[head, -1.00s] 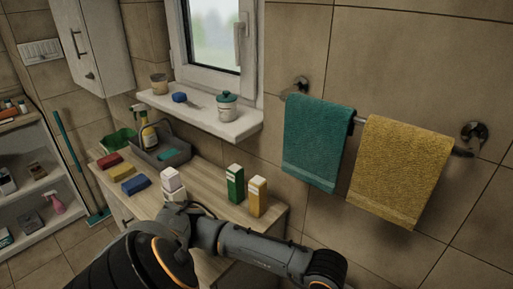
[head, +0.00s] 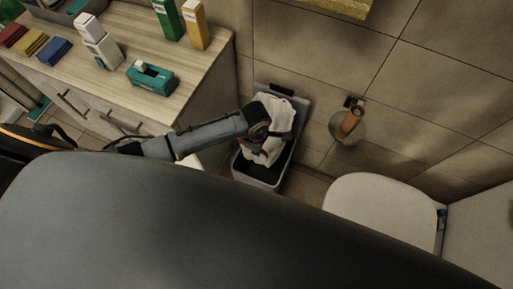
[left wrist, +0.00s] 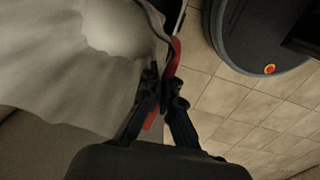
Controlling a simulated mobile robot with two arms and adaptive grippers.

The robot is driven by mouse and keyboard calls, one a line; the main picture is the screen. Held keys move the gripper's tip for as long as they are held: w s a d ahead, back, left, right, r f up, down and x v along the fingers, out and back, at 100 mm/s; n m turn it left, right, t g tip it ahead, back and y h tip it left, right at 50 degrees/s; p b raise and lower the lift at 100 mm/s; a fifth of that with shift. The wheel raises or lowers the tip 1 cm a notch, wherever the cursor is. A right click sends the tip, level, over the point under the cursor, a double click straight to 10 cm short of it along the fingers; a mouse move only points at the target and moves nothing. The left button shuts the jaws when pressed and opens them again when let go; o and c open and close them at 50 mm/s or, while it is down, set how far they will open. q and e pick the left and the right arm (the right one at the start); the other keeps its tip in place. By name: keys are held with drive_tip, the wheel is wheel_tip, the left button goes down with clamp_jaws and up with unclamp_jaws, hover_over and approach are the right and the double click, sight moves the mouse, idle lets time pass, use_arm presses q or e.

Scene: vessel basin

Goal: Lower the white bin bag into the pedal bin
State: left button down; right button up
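The white bin bag (head: 276,149) hangs crumpled above the pedal bin. The pedal bin (head: 258,183) is grey with a dark inside and stands on the floor by the tiled wall, its lid (head: 296,106) raised behind the bag. My left gripper (head: 262,126) is at the upper part of the bag. In the left wrist view the gripper (left wrist: 162,88) is shut on the edge of the bag (left wrist: 70,70), by a red strip. The bag's lower end is near the bin's mouth; I cannot tell whether it is inside. My right gripper is not in view.
A wooden-topped cabinet (head: 140,40) stands left of the bin, with a teal box (head: 153,78), cartons and sponges on it. A toilet brush holder (head: 348,127) is on the wall to the right. A white toilet lid (head: 385,210) is right of the bin.

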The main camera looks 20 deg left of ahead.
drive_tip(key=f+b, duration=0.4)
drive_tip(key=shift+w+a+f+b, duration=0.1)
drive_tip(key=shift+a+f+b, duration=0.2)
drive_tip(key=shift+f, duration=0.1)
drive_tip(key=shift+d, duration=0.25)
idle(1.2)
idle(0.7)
